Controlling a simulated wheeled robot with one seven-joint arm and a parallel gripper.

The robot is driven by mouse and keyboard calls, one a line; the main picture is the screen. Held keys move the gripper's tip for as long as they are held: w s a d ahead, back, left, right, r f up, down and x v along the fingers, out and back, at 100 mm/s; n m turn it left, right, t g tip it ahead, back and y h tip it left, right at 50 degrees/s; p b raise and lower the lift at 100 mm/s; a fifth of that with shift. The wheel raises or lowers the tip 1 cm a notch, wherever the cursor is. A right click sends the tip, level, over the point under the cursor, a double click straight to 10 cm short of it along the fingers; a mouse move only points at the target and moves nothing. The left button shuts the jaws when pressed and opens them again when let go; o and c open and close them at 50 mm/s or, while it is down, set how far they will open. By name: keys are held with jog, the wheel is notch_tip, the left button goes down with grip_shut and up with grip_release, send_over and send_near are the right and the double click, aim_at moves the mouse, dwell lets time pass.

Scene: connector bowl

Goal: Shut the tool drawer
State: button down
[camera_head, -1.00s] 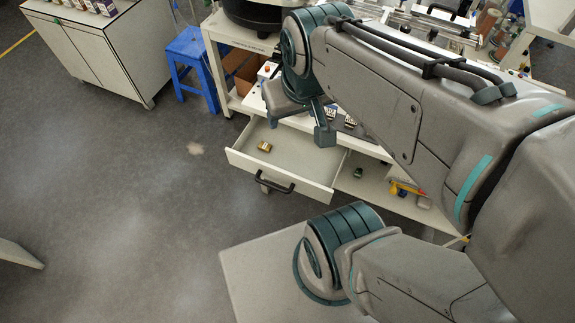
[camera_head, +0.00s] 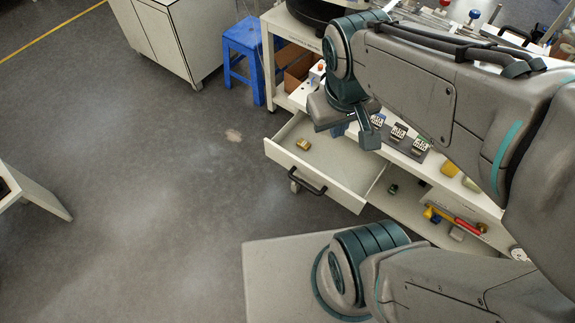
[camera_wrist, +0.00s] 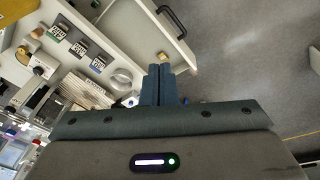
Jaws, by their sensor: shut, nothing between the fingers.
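The tool drawer (camera_head: 330,163) is white and stands pulled out from the workbench, with a black bar handle (camera_head: 297,180) on its front. A small yellowish block (camera_head: 303,144) lies inside it. In the wrist view the drawer handle (camera_wrist: 172,19) and drawer front show at the top, beyond the fingers. My gripper (camera_wrist: 163,70) has its two fingers together with nothing between them. In the head view my gripper (camera_head: 368,132) hangs above the drawer's rear right part, near the bench top edge; its fingertips are partly hidden there.
Several small connectors (camera_head: 398,132) sit on the bench top (camera_head: 405,150). A shelf beside the drawer holds a red and yellow tool (camera_head: 455,220). A blue stool (camera_head: 243,50) stands left of the bench. The floor in front of the drawer is open.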

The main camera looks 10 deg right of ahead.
notch_tip(320, 180, down, 14)
jog(key=w+a+n+g+h+b, duration=0.2)
jog(key=n+g+h+b, duration=0.15)
jog(key=n+b, duration=0.35)
jog(key=n+t+h+b, duration=0.9)
jog(key=n+t+b, duration=0.5)
jog(key=n+b, duration=0.45)
send_near(281, 159)
jog(key=shift+m+y, duration=0.25)
jog(key=b+x, duration=0.2)
jog(key=x, duration=0.4)
jog(key=shift+d+r, duration=0.15)
jog(key=shift+d, duration=0.05)
jog(key=shift+w+d, duration=0.15)
jog(key=shift+w, duration=0.1)
jog(key=shift+w+d, duration=0.1)
